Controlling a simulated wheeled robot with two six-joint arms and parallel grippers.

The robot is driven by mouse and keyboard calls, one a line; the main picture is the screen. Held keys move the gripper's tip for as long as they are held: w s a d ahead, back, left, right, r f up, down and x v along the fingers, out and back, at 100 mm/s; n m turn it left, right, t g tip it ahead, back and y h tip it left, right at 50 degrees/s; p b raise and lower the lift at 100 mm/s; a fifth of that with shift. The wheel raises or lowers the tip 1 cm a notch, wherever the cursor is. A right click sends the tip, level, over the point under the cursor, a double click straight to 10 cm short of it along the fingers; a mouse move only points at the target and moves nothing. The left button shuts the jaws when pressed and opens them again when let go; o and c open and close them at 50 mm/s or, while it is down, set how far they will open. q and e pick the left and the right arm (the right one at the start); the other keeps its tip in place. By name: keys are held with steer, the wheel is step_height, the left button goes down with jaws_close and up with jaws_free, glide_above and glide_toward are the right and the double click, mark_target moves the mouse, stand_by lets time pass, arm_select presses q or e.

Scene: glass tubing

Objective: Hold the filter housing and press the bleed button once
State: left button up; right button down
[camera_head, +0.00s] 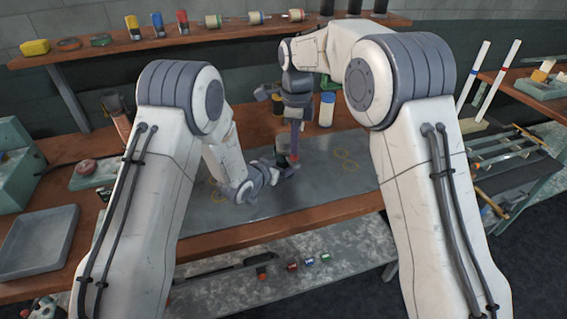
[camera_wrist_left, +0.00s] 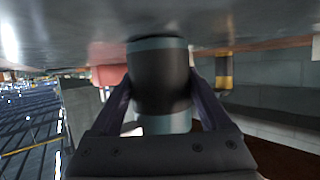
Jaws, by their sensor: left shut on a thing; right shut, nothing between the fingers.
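The filter housing (camera_wrist_left: 160,82) is a dark cylinder with teal bands in the left wrist view. My left gripper (camera_wrist_left: 160,98) is shut on it, with one finger on each side. In the head view my left gripper (camera_head: 284,172) is low over the grey mat, and the housing is mostly hidden by the grippers. My right gripper (camera_head: 294,153) points down from above at the same spot, shut and empty. A small red spot shows by its tips; I cannot tell whether it is the bleed button or whether they touch.
A white bottle with a blue cap (camera_head: 327,110) stands behind the grippers. The grey mat (camera_head: 330,200) has yellow ring marks and is clear to the right. A grey tray (camera_head: 40,240) lies at the left. A shelf (camera_head: 220,31) with tools runs along the back.

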arm_select(q)
steer(key=shift+r, duration=0.1)
arm_select(e)
steer(key=shift+r, duration=0.1)
steer(key=shift+r, duration=2.95)
step_height(320, 180, up, 12)
arm_select(q)
steer(key=o, duration=1.3)
steer(key=shift+o, duration=0.2)
